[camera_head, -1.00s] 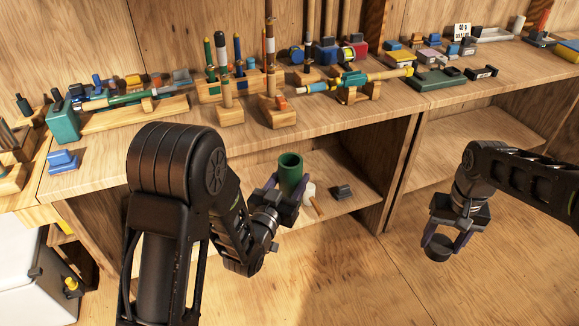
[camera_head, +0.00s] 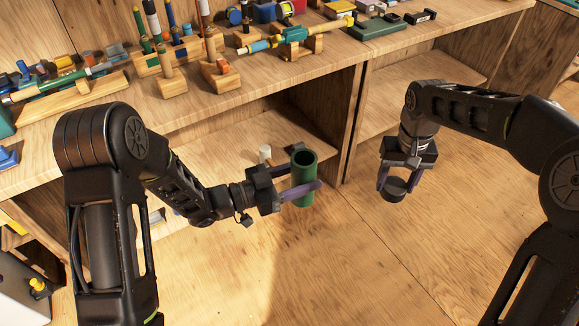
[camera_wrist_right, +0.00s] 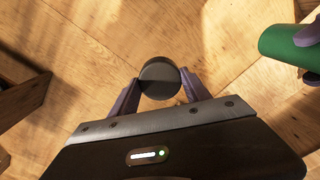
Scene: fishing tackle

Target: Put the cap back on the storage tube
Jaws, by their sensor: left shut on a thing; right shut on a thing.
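The storage tube (camera_head: 304,177) is a green cylinder with an open, dark top end, held upright in front of the lower shelf. My left gripper (camera_head: 301,193) is shut around its side. The tube also shows at the right edge of the right wrist view (camera_wrist_right: 291,45). The cap (camera_head: 395,190) is a short dark grey disc, right of the tube and apart from it. My right gripper (camera_head: 398,184) is shut on the cap, pointing down. In the right wrist view the cap (camera_wrist_right: 160,78) sits between the two purple fingertips.
The workbench top (camera_head: 150,108) behind holds rods, stands and tackle boxes. A small white cylinder (camera_head: 265,153) stands on the lower shelf (camera_head: 225,150). A vertical panel (camera_head: 350,125) rises behind, between tube and cap. The wooden floor below is clear.

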